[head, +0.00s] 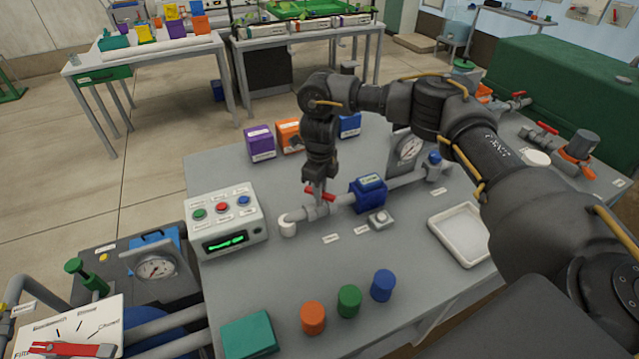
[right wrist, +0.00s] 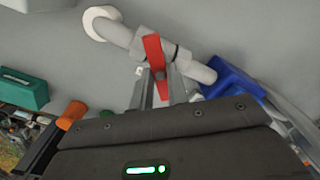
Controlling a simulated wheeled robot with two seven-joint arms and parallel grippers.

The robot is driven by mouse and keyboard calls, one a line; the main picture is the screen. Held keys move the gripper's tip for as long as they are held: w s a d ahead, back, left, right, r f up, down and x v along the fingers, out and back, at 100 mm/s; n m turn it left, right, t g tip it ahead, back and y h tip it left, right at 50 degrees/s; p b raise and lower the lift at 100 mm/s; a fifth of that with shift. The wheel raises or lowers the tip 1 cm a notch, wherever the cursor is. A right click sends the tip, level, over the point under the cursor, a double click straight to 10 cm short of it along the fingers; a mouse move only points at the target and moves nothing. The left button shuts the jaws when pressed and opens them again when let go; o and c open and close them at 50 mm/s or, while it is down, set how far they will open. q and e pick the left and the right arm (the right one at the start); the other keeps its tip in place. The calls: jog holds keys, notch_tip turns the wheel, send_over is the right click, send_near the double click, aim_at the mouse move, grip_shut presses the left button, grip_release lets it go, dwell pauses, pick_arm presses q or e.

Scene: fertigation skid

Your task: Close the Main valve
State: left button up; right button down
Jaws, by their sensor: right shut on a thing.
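A red valve handle (head: 320,195) sits on a grey pipe (head: 316,212) on the grey table. In the right wrist view the red handle (right wrist: 155,62) lies crosswise to the pipe (right wrist: 200,72), at a steep angle to it. My right gripper (head: 319,184) reaches down from above and is shut on the red handle. In the right wrist view its fingers (right wrist: 161,84) stand on either side of the handle's near end. The valve's label cannot be read. My left gripper is not in view.
A blue flow meter (head: 368,193) sits on the pipe right of the handle. A control box (head: 226,222) with buttons stands left. Orange, green and blue cylinders (head: 349,301) stand at the front. A white tray (head: 462,236) lies right.

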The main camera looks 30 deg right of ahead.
jog(key=m+p, duration=0.2)
jog(key=m, duration=0.2)
jog(key=shift+r+m, duration=0.15)
jog(key=shift+m, duration=0.15)
jog(key=shift+m+p, duration=0.9)
jog(key=shift+m, duration=0.7)
jog(key=c, duration=1.4)
grip_release()
jog(key=shift+o, duration=0.2)
notch_tip(320, 180, up, 10)
jog(key=shift+r, duration=0.25)
